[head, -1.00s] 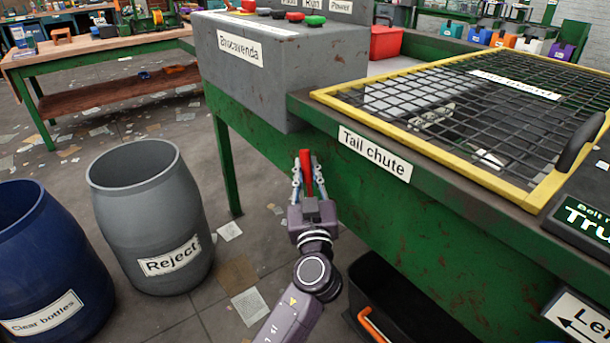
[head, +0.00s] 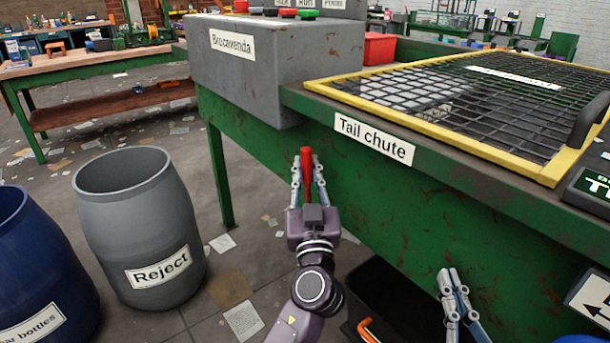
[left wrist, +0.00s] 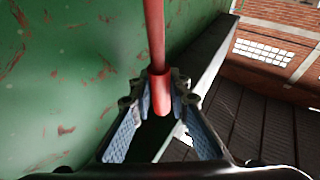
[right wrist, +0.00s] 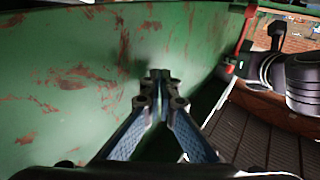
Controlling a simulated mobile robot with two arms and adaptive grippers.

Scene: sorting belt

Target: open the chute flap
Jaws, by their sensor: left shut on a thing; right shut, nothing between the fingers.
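A red lever (head: 307,165) stands beside the green side of the belt frame, just below the Tail chute label (head: 374,138). My left gripper (head: 308,174) is shut on the red lever. In the left wrist view the red rod (left wrist: 155,35) passes between the fingertips. My right gripper (head: 453,283) is low at the right of the head view. In the right wrist view its fingers (right wrist: 160,78) are together with nothing between them, facing the green panel (right wrist: 75,80). The chute flap itself cannot be made out.
A grey Reject barrel (head: 135,215) and a blue bottle barrel (head: 35,265) stand at the left. A yellow-framed mesh guard (head: 410,125) covers the belt top. A grey control box (head: 270,70) sits at its left end.

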